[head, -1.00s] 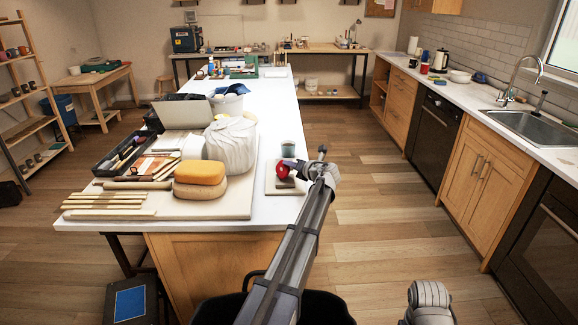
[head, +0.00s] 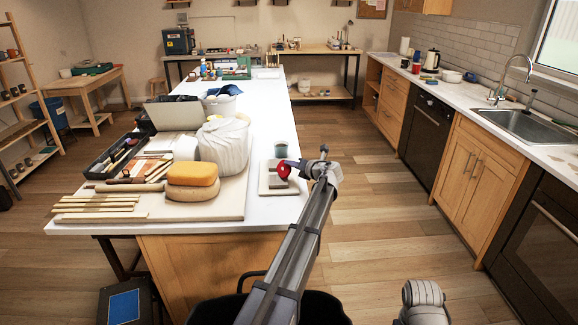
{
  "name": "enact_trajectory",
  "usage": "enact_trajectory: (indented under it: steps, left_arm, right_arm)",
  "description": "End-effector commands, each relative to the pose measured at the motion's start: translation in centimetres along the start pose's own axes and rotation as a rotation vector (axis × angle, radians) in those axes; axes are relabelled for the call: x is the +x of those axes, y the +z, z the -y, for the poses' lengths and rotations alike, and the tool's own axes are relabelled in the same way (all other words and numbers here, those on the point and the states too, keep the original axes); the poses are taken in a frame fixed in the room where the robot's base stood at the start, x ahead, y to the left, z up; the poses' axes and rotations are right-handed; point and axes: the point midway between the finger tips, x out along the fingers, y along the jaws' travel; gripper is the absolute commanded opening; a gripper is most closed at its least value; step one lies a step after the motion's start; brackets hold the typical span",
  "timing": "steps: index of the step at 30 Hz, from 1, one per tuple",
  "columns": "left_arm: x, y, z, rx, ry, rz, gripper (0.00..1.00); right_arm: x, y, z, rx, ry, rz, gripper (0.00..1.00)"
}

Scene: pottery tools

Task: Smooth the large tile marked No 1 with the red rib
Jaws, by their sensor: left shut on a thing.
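The red rib (head: 284,169) shows at the right end of the white worktop, over a small grey tile (head: 276,182). The tile lies on a pale board (head: 263,178); its mark is too small to read. My left gripper (head: 294,165) is shut on the rib and reaches in from the right side of the worktop. The rib overlaps the tile's upper right part in the picture; I cannot tell whether it touches. My right gripper is out of the picture; only part of that arm shows at the bottom right.
A grey-green cup (head: 281,149) stands just behind the board. To the left are a wrapped white lump (head: 224,146), a yellow sponge (head: 192,174), wooden sticks (head: 97,204) and a dark tool tray (head: 117,155). Open floor lies between the worktop and the kitchen counter (head: 459,95).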

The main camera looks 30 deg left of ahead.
Motion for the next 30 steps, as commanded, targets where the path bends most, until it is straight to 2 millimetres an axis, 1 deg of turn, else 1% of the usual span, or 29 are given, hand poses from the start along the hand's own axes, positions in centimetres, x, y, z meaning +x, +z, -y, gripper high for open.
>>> enact_trajectory:
  steps: [1, 8, 18, 26, 30]
  left_arm:
    - [0.0, 0.1, 0.3, -0.003, -0.003, -0.001, 0.00]
    - [-0.1, 0.2, 0.4, -0.004, -0.005, 0.000, 0.00]
    - [-0.5, 1.3, 1.4, -0.002, -0.004, 0.000, 0.00]
    - [-0.5, 1.3, 1.4, -0.002, -0.003, 0.000, 0.00]
    - [-0.6, 1.6, 1.1, -0.002, -0.002, 0.000, 0.00]
  right_arm:
    - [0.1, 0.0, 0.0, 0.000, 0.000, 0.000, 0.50]
    - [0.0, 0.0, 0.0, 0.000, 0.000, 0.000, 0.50]
    - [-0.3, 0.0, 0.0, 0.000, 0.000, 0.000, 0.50]
    - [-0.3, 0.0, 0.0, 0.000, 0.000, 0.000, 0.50]
    - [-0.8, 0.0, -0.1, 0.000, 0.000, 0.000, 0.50]
